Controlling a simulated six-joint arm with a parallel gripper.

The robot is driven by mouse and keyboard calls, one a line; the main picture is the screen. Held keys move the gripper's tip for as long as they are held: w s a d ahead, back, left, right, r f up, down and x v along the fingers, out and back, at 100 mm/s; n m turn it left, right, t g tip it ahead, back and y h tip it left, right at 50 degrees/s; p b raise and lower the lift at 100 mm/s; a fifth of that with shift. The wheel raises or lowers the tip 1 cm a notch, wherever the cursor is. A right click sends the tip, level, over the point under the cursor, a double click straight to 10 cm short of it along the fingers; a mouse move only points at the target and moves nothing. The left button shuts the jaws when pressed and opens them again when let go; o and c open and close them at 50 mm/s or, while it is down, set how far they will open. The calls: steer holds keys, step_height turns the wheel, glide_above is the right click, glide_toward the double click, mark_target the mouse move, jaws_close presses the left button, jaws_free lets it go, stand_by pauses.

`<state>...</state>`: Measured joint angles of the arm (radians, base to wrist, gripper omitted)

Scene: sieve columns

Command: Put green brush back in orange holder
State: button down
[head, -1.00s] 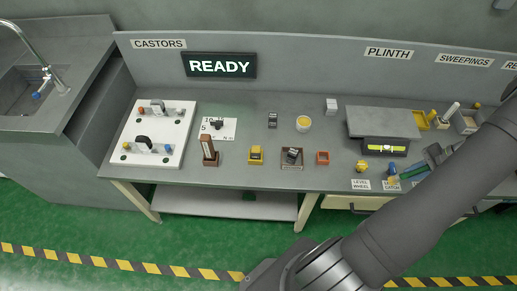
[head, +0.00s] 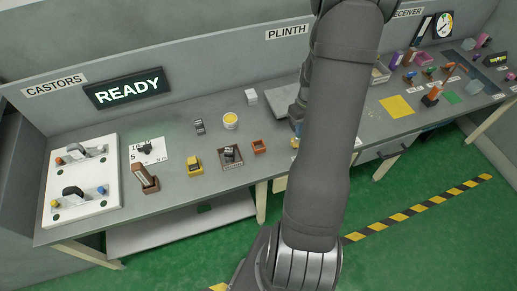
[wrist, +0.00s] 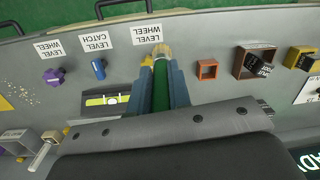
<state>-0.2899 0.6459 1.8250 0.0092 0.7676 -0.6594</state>
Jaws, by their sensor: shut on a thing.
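My gripper (wrist: 160,74) is shut on the green brush (wrist: 160,90), which shows as a green strip between the two blue-grey fingers in the wrist view. A pale yellowish shape lies at its far end; I cannot tell brush tip from level wheel there. A small open square orange holder (wrist: 207,69) stands on the bench to the right of the fingers, apart from them, and looks empty. The same holder (head: 259,147) shows in the head view, left of my arm.
A brown tray (wrist: 253,62) with a dark block stands just right of the holder. The spirit level (wrist: 103,100), blue catch (wrist: 99,68) and purple wheel (wrist: 54,77) lie to the left. A white tub with yellow contents (head: 230,121) stands behind the holder.

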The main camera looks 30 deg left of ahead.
steer(key=shift+s+a+f+n+t, duration=0.2)
steer(key=shift+s+a+f+n, duration=0.25)
steer(key=shift+a+f, duration=1.55)
steer(key=shift+s+a+f+n+t, duration=0.4)
steer(key=shift+a+f, duration=0.95)
steer(key=shift+a, duration=1.35)
steer(key=shift+s+a+f+n, duration=0.3)
steer(key=shift+a+f+n, duration=0.25)
steer(key=shift+a+f, duration=1.45)
steer(key=shift+a+r, duration=0.25)
steer(key=shift+a, duration=0.1)
steer(key=c, duration=1.3)
jaws_free()
steer(key=shift+c, duration=0.2)
step_height(320, 180, up, 12)
steer(key=shift+r, duration=0.1)
